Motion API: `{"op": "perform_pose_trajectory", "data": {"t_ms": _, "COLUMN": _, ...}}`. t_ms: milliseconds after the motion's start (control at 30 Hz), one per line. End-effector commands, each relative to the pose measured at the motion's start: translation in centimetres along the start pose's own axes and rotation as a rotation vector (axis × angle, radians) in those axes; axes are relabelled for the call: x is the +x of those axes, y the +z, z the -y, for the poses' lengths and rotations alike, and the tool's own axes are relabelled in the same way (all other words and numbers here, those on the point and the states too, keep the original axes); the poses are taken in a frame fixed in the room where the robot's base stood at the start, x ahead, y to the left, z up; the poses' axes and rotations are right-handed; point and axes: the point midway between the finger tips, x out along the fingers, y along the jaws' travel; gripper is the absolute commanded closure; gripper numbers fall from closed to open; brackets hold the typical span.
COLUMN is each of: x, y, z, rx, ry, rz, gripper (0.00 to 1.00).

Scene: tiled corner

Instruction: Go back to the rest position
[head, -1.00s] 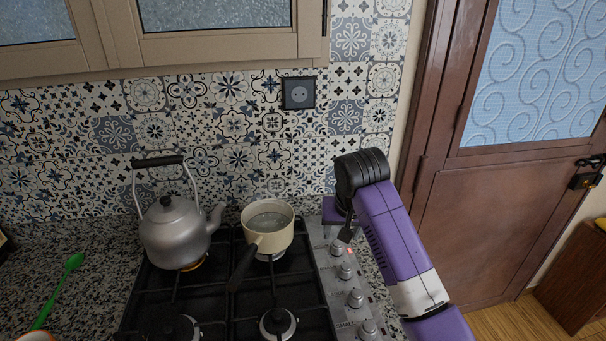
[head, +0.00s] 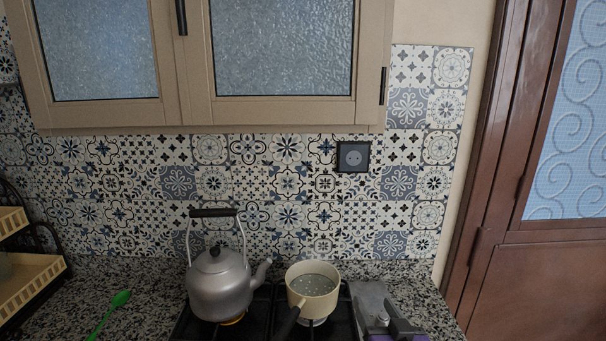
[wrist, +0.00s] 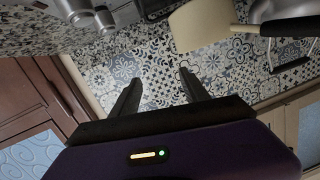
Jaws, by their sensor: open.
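My gripper (wrist: 160,88) is open and empty in the wrist view, its two dark fingers apart with patterned wall tiles behind them. In the head view only a small part of my purple and grey arm shows at the bottom edge, right of the pot. The cream pot (head: 313,285) with a dark handle stands on a burner, with bubbly liquid in it. It also shows in the wrist view (wrist: 200,25), clear of the fingers. The grey kettle (head: 220,285) stands on the burner to its left, with an orange glow under it.
The stove (head: 262,318) is set in a speckled counter (head: 140,285). A green spoon (head: 112,308) and a yellow-tiered rack (head: 35,285) are at the left. Cabinets (head: 195,110) hang above. A brown door (head: 535,285) is at the right. Stove knobs (wrist: 82,18) show in the wrist view.

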Motion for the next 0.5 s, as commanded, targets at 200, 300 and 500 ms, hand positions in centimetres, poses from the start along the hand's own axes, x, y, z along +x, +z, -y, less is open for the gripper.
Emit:
{"op": "perform_pose_trajectory", "data": {"t_ms": 200, "x": -8.2, "y": 3.5, "z": -0.5, "rx": -0.003, "ry": 0.023, "rz": -0.110, "gripper": 0.47}}
{"op": "perform_pose_trajectory", "data": {"t_ms": 300, "x": -12.1, "y": 4.5, "z": -0.8, "rx": -0.011, "ry": 0.038, "rz": -0.150, "gripper": 0.47}}
{"op": "perform_pose_trajectory", "data": {"t_ms": 500, "x": -20.1, "y": 5.9, "z": -1.3, "rx": -0.040, "ry": 0.073, "rz": -0.203, "gripper": 0.47}}
